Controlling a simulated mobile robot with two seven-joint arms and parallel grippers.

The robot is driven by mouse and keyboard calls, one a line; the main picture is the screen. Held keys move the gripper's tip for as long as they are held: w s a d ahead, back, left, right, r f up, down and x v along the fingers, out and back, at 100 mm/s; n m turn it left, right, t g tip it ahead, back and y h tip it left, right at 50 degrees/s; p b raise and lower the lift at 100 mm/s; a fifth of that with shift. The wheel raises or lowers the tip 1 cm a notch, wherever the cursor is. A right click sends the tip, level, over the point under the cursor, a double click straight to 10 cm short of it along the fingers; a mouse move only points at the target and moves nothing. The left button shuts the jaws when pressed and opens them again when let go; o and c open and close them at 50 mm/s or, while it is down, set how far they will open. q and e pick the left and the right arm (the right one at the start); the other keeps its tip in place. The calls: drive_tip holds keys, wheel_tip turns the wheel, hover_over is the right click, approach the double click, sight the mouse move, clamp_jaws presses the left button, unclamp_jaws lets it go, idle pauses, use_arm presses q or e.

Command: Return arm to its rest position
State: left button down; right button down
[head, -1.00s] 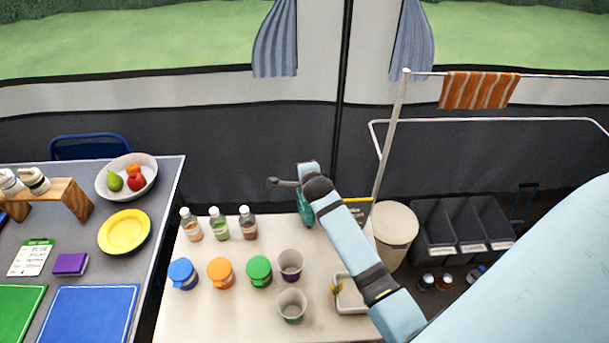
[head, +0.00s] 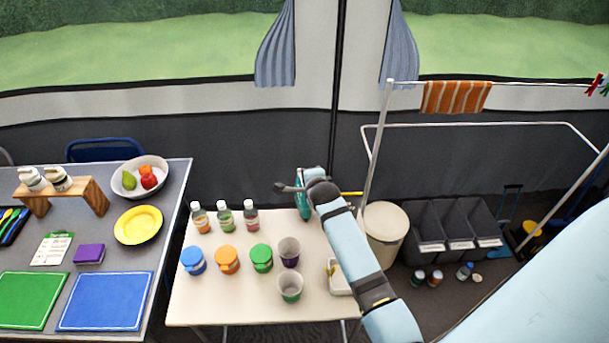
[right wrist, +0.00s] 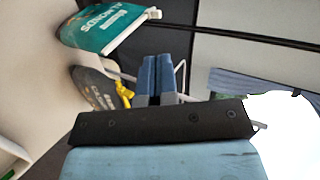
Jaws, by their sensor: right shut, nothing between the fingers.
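My right arm (head: 355,250) reaches in from the lower right of the head view, over the right part of the white table. Its dark wrist (head: 322,190) is above the table's back edge. My right gripper's blue fingers (right wrist: 159,68) are closed together and empty in the right wrist view. A teal almonds bag (head: 303,206) stands by the wrist, partly hidden by it. The bag also shows at the upper left of the right wrist view (right wrist: 105,28), apart from the fingers. My left gripper is not in view.
The white table (head: 210,300) holds several bottles, lidded jars and two grey cups (head: 289,252). A white container (head: 339,277) is partly behind my arm. A bin (head: 385,232), dark crates (head: 455,225) and a drying rack stand right. A grey table (head: 175,185) is left.

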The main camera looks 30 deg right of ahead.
drive_tip(key=s+a+f+n+y, duration=0.2)
drive_tip(key=s+a+n, duration=0.4)
drive_tip(key=s+n, duration=0.2)
drive_tip(key=s+a+f+n+y, duration=0.2)
drive_tip(key=s+a+n, duration=0.4)
drive_tip(key=s, duration=0.6)
drive_tip(key=s+a+f+n+y, duration=0.3)
drive_tip(key=s+a+n, duration=0.2)
drive_tip(key=s+n, duration=0.5)
drive_tip(key=shift+a+f+n, duration=0.25)
drive_tip(key=shift+a+n, duration=0.05)
drive_tip(key=shift+a, duration=0.1)
drive_tip(key=shift+s+d, duration=0.1)
drive_tip(key=shift+d, duration=0.05)
